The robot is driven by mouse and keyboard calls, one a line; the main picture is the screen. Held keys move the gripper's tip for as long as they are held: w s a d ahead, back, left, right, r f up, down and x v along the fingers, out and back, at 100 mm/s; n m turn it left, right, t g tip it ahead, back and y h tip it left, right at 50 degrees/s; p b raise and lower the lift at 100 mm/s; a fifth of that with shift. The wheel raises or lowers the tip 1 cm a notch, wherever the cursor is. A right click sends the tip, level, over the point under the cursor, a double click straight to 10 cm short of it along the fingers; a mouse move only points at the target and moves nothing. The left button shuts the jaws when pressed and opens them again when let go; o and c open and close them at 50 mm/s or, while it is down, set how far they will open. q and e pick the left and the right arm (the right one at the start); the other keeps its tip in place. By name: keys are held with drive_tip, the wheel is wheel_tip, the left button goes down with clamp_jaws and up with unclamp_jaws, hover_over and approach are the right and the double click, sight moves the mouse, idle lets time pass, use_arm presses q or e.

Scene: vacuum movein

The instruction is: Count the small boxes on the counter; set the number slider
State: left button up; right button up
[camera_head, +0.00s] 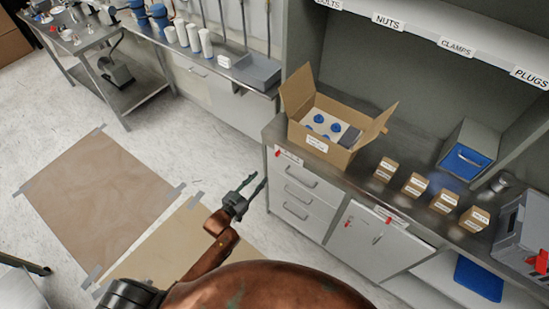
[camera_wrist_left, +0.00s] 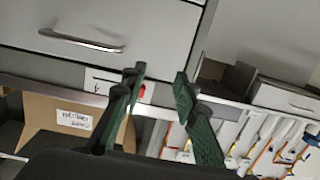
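Several small brown boxes with white labels stand in a row on the counter (camera_head: 408,153), such as the nearest-left one (camera_head: 385,169) and the right-hand one (camera_head: 474,219). A white strip (camera_head: 289,156) with a red piece (camera_head: 277,153) at its left end sits on the counter's front edge above the drawers. The red piece also shows in the left wrist view (camera_wrist_left: 141,92), between my fingers in the picture. A similar strip (camera_head: 398,220) is farther right. My left gripper (camera_head: 257,181) is open and empty, in front of the drawers. My right gripper is not in view.
An open carton (camera_head: 318,143) with blue-topped items stands at the counter's left end. A blue-fronted bin (camera_head: 467,160) and a grey case (camera_head: 522,240) are farther right. Floor mats (camera_head: 100,195) lie at left. A side bench (camera_head: 205,68) holds bottles.

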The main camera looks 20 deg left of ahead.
use_arm(q)
drive_tip(key=t+h, duration=0.1)
approach(276, 155)
drive_tip(key=w, duration=0.1)
drive_tip(key=b+x, duration=0.1)
drive_tip(key=x, duration=0.6)
drive_tip(key=shift+w+d+f, duration=0.1)
drive_tip(key=shift+w+d, duration=0.1)
drive_tip(key=shift+c, duration=0.7)
clamp_jaws()
drive_tip(key=shift+s, duration=0.1)
